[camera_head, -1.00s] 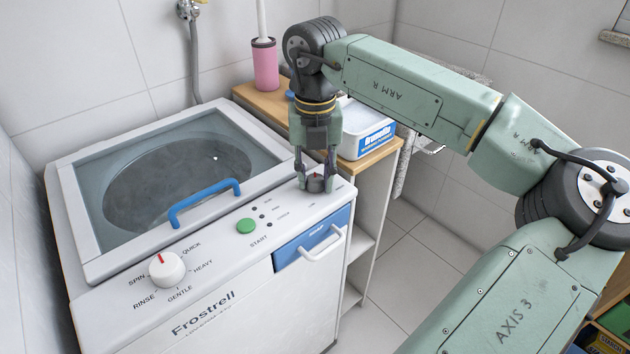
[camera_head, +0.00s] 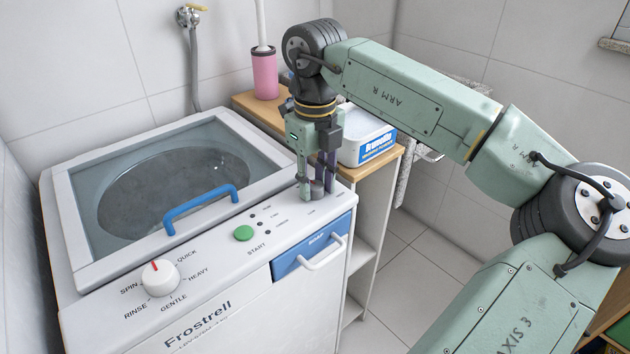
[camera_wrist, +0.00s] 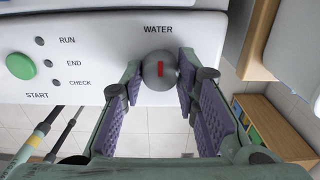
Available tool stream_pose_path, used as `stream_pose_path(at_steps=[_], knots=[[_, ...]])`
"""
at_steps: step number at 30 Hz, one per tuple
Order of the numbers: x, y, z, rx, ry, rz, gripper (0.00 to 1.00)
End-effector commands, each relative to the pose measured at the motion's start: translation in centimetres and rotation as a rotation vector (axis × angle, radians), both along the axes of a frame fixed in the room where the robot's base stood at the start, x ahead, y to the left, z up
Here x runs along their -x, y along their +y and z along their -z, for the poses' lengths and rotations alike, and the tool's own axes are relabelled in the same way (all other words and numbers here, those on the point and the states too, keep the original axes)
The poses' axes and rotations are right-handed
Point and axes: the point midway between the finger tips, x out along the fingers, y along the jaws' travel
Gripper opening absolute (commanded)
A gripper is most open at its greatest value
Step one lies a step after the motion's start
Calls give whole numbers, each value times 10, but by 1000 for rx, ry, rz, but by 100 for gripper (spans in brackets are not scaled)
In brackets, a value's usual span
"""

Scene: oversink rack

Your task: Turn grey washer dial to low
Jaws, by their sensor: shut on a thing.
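The grey dial (camera_head: 317,191) is a small round knob at the right end of the washer's (camera_head: 190,325) top panel. In the wrist view the grey dial (camera_wrist: 160,71) has a red mark that stands upright in the picture, towards the word WATER. My gripper (camera_head: 317,184) points down over the dial. In the wrist view my gripper (camera_wrist: 161,75) has one purple-padded finger on each side of the dial, shut on it. The setting labels around the dial are not readable, so I cannot tell its setting.
A green start button (camera_head: 244,233) and a white dial (camera_head: 160,278) with a red mark sit left on the panel. A blue lid handle (camera_head: 201,208) stands up behind them. A white-and-blue box (camera_head: 366,137) and pink holder (camera_head: 265,75) stand on the wooden shelf behind.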

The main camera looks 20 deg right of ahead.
Motion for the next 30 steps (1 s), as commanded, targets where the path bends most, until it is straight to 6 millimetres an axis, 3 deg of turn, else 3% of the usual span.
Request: stream_pose_path(at_steps=[14,15,24,30], knots=[[-1,-1,-1,2,-6,-11,1],[-1,-1,-1,2,-6,-11,30],[-1,0,-1,1,-3,-12,49],[0,0,0,0,-2,-12,49]])
